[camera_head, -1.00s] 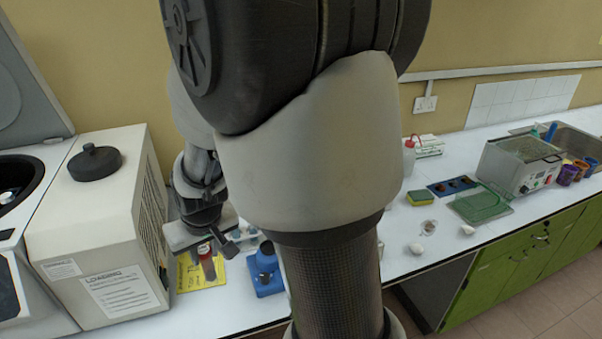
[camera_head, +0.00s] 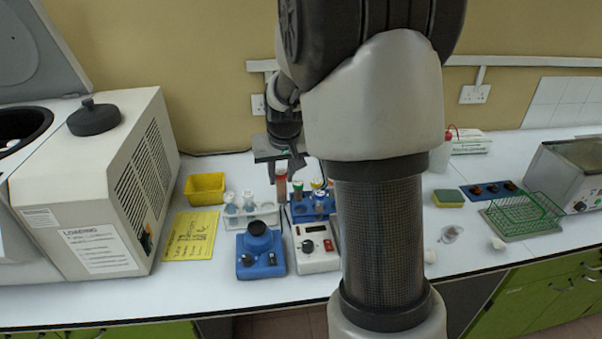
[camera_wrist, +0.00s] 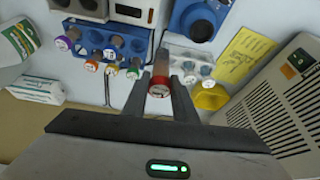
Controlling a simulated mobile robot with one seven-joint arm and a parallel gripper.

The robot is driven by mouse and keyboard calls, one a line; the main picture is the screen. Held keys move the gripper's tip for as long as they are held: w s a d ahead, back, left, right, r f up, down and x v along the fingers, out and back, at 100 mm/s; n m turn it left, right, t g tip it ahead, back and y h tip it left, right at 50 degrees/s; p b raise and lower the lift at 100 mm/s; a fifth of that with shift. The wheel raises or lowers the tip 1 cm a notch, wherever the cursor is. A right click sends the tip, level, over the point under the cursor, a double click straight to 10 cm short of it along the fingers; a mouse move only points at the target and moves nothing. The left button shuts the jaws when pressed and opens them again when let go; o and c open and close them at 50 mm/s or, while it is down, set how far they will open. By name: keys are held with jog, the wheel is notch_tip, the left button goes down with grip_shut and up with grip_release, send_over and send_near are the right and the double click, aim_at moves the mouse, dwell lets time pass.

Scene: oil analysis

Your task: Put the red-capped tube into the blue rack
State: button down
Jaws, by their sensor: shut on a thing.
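My gripper (camera_head: 281,172) is shut on the red-capped tube (camera_head: 281,190) and holds it upright. In the wrist view the red cap (camera_wrist: 159,86) sits between the two fingers. The blue rack (camera_head: 304,217) stands on the bench beside the tube, partly hidden by my arm. In the wrist view the blue rack (camera_wrist: 104,39) holds several tubes with differently coloured caps and has empty holes. The tube shows just beside the rack's end, between it and a white rack (camera_head: 268,219). I cannot tell its exact height above the bench.
The white rack holds a few pale-capped tubes. A blue mixer (camera_head: 260,262) and a white device (camera_head: 317,259) stand in front of the racks. A yellow bin (camera_head: 205,188), a yellow sheet (camera_head: 190,236) and a large centrifuge-like machine (camera_head: 100,190) are to the left.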

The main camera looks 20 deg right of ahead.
jog(key=w+d+f+m+b, duration=0.1)
jog(key=w+d+b, duration=0.1)
jog(key=w+d, duration=0.35)
jog(key=shift+h, duration=0.3)
jog(key=shift+s+d+f+b, duration=0.3)
jog(key=shift+f+b, duration=1)
jog(key=shift+f, duration=0.55)
jog(key=shift+s+d+f+b, duration=0.2)
jog(key=shift+s+f+b, duration=0.15)
jog(key=shift+f+b, duration=1.2)
jog(key=shift+s+d+f+b, duration=0.3)
jog(key=shift+f+b, duration=0.7)
jog(key=shift+f, duration=1.1)
jog(key=c, duration=1.4)
grip_release()
jog(key=shift+o, duration=0.2)
jog(key=shift+r, duration=0.1)
jog(key=p+v, duration=0.2)
jog(key=v, duration=1.5)
jog(key=shift+r, duration=0.35)
